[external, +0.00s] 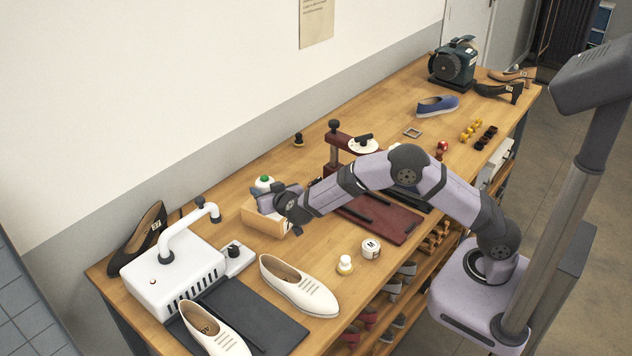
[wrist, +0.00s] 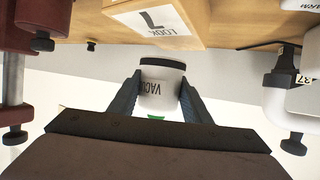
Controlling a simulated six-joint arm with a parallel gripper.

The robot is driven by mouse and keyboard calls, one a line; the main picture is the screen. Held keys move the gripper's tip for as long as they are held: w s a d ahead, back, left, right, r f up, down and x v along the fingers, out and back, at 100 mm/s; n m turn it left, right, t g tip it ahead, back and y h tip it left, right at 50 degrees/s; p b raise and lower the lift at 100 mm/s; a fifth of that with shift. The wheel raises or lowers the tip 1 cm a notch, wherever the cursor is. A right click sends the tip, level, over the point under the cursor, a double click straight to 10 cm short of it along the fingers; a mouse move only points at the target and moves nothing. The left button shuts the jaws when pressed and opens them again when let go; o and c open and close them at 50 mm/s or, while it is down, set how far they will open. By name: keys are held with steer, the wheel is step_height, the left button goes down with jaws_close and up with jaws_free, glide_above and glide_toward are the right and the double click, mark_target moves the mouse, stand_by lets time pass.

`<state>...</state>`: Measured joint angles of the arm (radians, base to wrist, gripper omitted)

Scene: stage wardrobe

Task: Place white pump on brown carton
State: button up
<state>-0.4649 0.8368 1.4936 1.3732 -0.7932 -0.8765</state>
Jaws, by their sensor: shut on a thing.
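The white pump is a small white canister with a green top (external: 264,181), partly hidden by my gripper in the external view. In the wrist view, the white pump (wrist: 160,95) is upside down in the picture, with a dark band at its base and lettering that reads "VACU". My gripper (external: 267,197) is shut on it, one finger on each side (wrist: 161,80). The brown carton (external: 267,221) stands on the bench below my gripper. The carton (wrist: 197,22) bears a white label in the wrist view. A narrow gap shows between the pump's base and the carton there.
A white machine (external: 172,275) with a curved pipe stands left of the carton. White shoes (external: 300,286) lie in front, near a dark mat (external: 265,318). A dark red press (external: 335,150) stands to the right. Small jars (external: 371,248) stand near the front edge.

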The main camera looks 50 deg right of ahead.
steer(key=shift+f, duration=1.5)
steer(key=shift+f, duration=0.1)
steer(key=o, duration=1.3)
steer(key=b+v, duration=0.1)
steer(key=v, duration=1.1)
steer(key=shift+b, duration=0.35)
steer(key=shift+w, duration=0.1)
